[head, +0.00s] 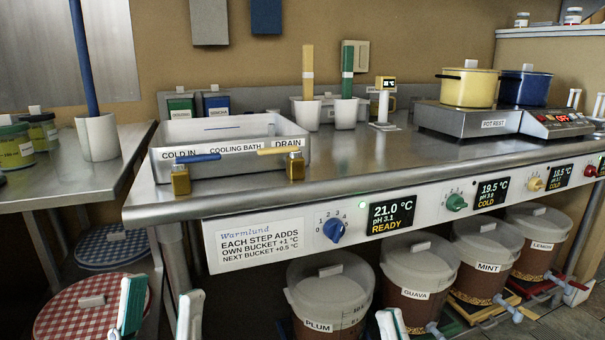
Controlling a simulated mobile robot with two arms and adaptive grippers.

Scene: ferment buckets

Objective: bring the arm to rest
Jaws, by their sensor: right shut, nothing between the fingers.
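My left gripper (160,304) is at the bottom left of the head view. Its two white-and-green fingers stand apart with nothing visible between them, in front of the bench and to the right of a round lid with a red check cloth. My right gripper (392,323) shows at the bottom edge, in front of the PLUM and GUAVA buckets. Its fingers are together and hold nothing. Most of both arms is out of view.
A steel bench (420,162) carries the cooling bath (230,153) and a pot rest (470,122) with a yellow pot (467,88) and a blue pot (525,88). Below stand the PLUM bucket (328,295), GUAVA bucket (418,275), MINT bucket (487,255) and LEMON bucket (540,235). A checked lid (75,315) is at lower left.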

